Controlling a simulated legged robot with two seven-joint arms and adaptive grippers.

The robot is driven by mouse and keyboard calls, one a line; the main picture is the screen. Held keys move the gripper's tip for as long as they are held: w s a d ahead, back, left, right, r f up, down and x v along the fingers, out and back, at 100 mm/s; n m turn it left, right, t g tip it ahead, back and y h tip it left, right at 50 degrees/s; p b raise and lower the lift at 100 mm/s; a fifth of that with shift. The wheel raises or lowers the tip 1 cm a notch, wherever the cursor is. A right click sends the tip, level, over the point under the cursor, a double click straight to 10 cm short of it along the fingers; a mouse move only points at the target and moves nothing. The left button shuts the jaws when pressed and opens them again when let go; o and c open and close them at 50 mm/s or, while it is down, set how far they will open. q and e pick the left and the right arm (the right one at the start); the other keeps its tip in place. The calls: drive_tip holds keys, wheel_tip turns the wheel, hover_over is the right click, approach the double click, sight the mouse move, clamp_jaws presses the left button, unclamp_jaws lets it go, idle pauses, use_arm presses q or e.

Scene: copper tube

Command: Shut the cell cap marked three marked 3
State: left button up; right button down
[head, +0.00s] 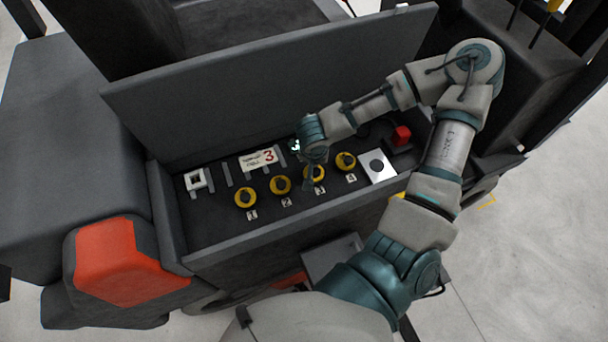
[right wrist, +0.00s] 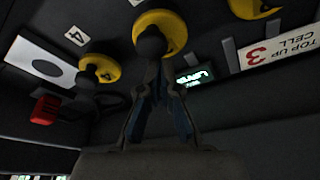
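Cap 3 (head: 314,173) is a yellow ring with a dark knob, third in the numbered row in the battery tray. In the right wrist view, cap 3 (right wrist: 172,27) is upside down at top centre, its dark knob just beyond my fingers. My right gripper (head: 309,161) is down at cap 3 and partly covers it. In the right wrist view, the fingers of my right gripper (right wrist: 158,75) converge towards the knob. Whether they grip it cannot be told. Whether the cap is fully seated cannot be told. My left gripper is not in view.
Caps 1 (head: 245,197), 2 (head: 280,185) and 4 (head: 346,161) stand close beside cap 3. A "TOP UP CELL 3" card (head: 258,159) lies behind. A white plate (head: 377,167) and a red block (head: 402,135) are right. A raised lid (head: 250,85) walls the back.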

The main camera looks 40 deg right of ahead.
drive_tip(key=p+v, duration=0.1)
drive_tip(key=v, duration=0.1)
drive_tip(key=p+v, duration=0.1)
drive_tip(key=v, duration=0.1)
drive_tip(key=shift+s+a+r, duration=0.2)
drive_tip(key=shift+s+r, duration=0.05)
drive_tip(key=shift+w+r+p, duration=0.2)
drive_tip(key=shift+r+p, duration=0.1)
drive_tip(key=shift+p, duration=0.05)
drive_tip(key=shift+w+r+p, duration=0.25)
drive_tip(key=shift+r+p, duration=0.35)
drive_tip(key=shift+r, duration=0.1)
drive_tip(key=shift+s+d+r+p, duration=0.1)
drive_tip(key=shift+d+r+p, duration=0.25)
drive_tip(key=shift+d+r, duration=0.1)
drive_tip(key=shift+d+f, duration=0.1)
drive_tip(key=shift+d, duration=0.05)
